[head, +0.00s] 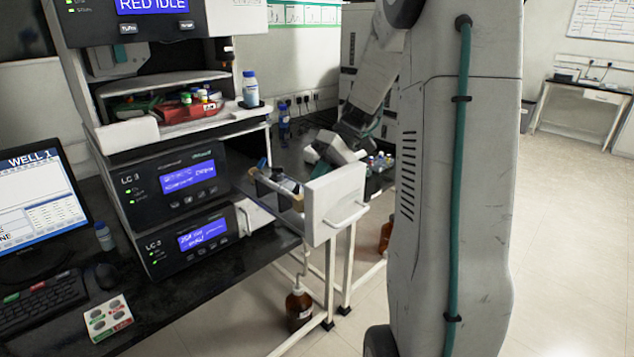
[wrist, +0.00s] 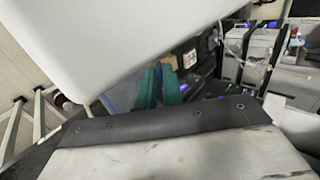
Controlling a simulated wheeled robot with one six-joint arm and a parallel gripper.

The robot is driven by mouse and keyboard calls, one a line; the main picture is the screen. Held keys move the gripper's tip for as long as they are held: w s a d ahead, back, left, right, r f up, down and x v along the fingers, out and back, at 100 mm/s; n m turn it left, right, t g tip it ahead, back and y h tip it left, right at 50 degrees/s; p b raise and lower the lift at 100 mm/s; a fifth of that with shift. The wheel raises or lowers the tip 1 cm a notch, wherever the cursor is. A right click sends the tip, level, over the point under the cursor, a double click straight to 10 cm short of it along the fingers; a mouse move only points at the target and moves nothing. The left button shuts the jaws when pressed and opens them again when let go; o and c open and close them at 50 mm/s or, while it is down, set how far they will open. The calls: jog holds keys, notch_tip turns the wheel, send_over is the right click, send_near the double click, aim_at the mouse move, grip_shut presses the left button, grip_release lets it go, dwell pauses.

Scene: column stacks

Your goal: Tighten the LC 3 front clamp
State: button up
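The LC 3 stack (head: 165,185) stands on the bench at the left in the head view. A drawer with a white front panel (head: 333,203) is pulled out from it. Inside lie a pale column-like part and a tan fitting (head: 297,204), with a small dark part (head: 277,174) behind; I cannot tell which is the front clamp. My gripper is down behind the drawer's right side, its tips hidden in the head view. In the wrist view, my gripper (wrist: 159,88) shows two teal fingers close together; the white surface above hides part of the scene. I cannot tell their gap.
A monitor (head: 40,205) and keyboard (head: 45,300) are at the left. A brown bottle (head: 299,305) stands on the floor below the drawer. Floor at the right is clear.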

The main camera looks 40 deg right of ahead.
jog(key=shift+o, duration=1.3)
jog(key=v, duration=0.7)
jog(key=shift+d+r, duration=0.25)
jog(key=shift+d, duration=0.05)
